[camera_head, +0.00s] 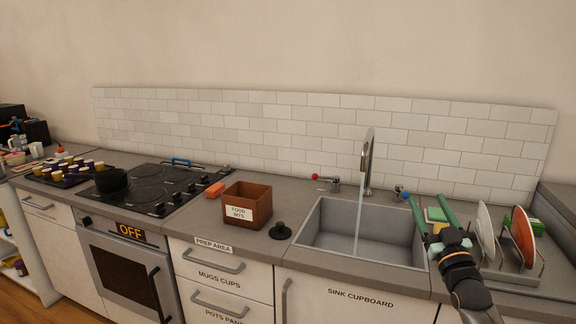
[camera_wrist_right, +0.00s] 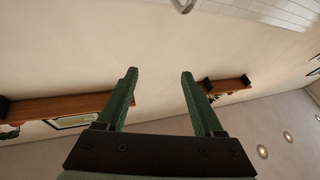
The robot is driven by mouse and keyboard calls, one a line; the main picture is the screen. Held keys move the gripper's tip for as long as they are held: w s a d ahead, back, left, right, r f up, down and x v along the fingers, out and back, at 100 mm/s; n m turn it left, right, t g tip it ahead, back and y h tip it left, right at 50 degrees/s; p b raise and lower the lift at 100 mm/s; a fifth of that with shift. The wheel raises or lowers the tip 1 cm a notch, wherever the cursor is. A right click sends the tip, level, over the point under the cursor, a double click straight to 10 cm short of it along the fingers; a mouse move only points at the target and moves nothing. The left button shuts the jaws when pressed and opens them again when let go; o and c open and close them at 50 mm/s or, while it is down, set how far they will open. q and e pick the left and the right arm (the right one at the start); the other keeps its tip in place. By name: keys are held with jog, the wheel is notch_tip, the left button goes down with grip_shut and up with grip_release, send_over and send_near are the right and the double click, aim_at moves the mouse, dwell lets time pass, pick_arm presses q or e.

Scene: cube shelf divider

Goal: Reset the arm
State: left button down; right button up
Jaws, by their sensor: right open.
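My right gripper (camera_head: 432,215) is at the right of the head view, raised over the counter between the sink and the dish rack. Its two green fingers point up and away and stand apart, with nothing between them. In the right wrist view the fingers (camera_wrist_right: 160,95) are also spread and empty, facing the plain wall and ceiling. My right arm comes in from the lower right corner. My left gripper is in neither view.
The sink (camera_head: 325,248) has water running from its tap (camera_head: 367,160). A dish rack (camera_head: 515,265) with plates stands right of my gripper. A brown food bits box (camera_head: 247,205), black plug (camera_head: 280,231) and hob (camera_head: 145,190) are further left. The air above the counter is free.

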jog(key=w+d+f+g+h, duration=0.1)
jog(key=d+f+g+h, duration=0.2)
jog(key=f+g, duration=0.5)
jog(key=s+a+f+y, duration=0.1)
jog(key=s+a+f, duration=0.4)
jog(key=f, duration=0.5)
jog(key=s+a+f+y, duration=0.1)
jog(key=s+a+f, duration=0.2)
jog(key=s+f, duration=0.5)
jog(key=s+a+f+g+y, duration=0.1)
jog(key=s+a+f, duration=0.2)
jog(key=s, duration=0.6)
jog(key=s+a+f+g, duration=0.2)
jog(key=s+a+f, duration=0.2)
jog(key=s+f, duration=0.3)
jog(key=s+a+f+g+y, duration=0.1)
jog(key=s+a+f, duration=0.3)
jog(key=s, duration=0.7)
notch_tip(320, 180, down, 2)
jog(key=shift+s+f+g+y, duration=0.1)
jog(key=shift+s+g+y, duration=0.25)
jog(key=shift+g, duration=0.35)
